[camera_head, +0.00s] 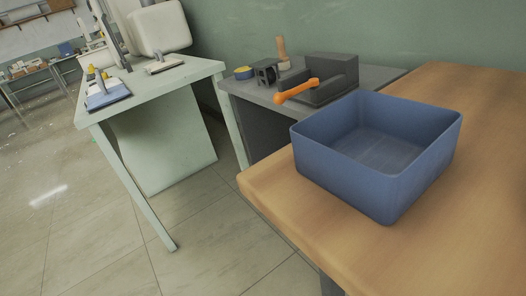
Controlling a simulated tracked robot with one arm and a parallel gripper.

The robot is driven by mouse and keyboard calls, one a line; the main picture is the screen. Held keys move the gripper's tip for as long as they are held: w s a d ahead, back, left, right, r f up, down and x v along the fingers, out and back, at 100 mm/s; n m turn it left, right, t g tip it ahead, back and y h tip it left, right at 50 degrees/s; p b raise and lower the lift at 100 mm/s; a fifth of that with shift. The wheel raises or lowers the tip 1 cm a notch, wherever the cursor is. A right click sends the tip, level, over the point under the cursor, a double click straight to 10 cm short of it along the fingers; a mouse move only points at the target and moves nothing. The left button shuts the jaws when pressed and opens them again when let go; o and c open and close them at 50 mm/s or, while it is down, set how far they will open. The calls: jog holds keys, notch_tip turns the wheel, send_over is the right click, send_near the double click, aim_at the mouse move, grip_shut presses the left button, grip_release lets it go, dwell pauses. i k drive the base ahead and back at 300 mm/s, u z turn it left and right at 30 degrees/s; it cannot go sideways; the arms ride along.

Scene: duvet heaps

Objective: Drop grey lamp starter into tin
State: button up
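A blue open rectangular box (376,170) stands on the wooden table (480,215) at the right. The part of its inside that shows looks empty. A small round yellow-and-blue container (243,73) sits on the grey table behind. I cannot tell which of these is the tin. I cannot make out a grey lamp starter anywhere. My gripper is not in view.
The grey table (385,83) holds a dark block-shaped device (335,75) with an orange handle (297,91). A pale green desk (185,72) stands at the left with a blue-and-white item (108,97). Tiled floor (90,220) is clear at the lower left.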

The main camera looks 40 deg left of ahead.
aim_at(386, 165)
jog(key=u, duration=0.7)
jog(key=i, duration=0.3)
jog(key=z, duration=0.9)
jog(key=k, duration=0.65)
jog(key=z, duration=0.45)
jog(key=i, duration=0.75)
jog(key=z, duration=0.05)
